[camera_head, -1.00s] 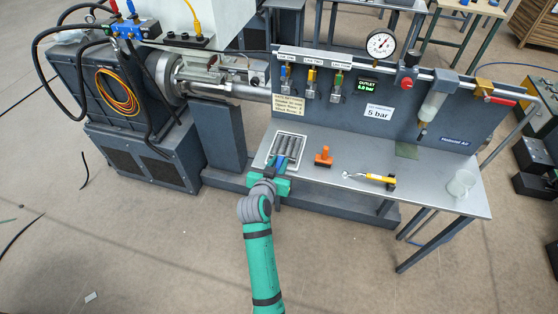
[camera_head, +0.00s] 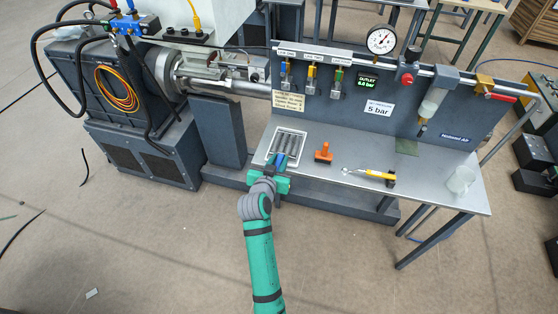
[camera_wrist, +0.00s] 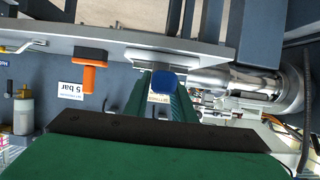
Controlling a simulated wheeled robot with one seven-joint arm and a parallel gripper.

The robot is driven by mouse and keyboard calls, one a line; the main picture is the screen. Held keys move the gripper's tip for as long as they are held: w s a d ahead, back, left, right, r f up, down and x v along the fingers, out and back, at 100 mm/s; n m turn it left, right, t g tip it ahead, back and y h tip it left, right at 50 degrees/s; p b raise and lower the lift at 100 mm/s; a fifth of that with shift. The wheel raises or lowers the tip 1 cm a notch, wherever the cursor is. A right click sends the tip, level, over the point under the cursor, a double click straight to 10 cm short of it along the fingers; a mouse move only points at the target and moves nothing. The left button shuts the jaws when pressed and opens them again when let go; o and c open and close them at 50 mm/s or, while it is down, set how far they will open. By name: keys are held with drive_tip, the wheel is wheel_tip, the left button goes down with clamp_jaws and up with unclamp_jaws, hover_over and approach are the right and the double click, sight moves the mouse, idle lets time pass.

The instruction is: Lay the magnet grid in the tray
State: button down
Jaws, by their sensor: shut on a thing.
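The magnet grid (camera_head: 290,142), several dark parallel bars, shows inside the pale tray (camera_head: 301,147) at the left end of the bench. I cannot tell whether it rests on the tray floor or hangs just above it. My gripper (camera_head: 279,161) is at the tray's near edge, shut on the grid's blue handle. In the wrist view the blue handle (camera_wrist: 162,84) shows end-on between my green fingers, in front of the tray's light edge (camera_wrist: 160,58). My fingertips are partly hidden in both views.
An orange-handled tool (camera_head: 324,153) stands just right of the tray. A yellow-handled tool (camera_head: 376,174) and a clear beaker (camera_head: 461,180) are farther right. A panel (camera_head: 400,105) with gauge and valves rises behind. Bare bench top lies between the tools.

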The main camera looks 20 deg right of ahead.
drive_tip(key=shift+f, duration=0.15)
drive_tip(key=c, duration=1)
unclamp_jaws()
drive_tip(key=v, duration=0.9)
idle(0.6)
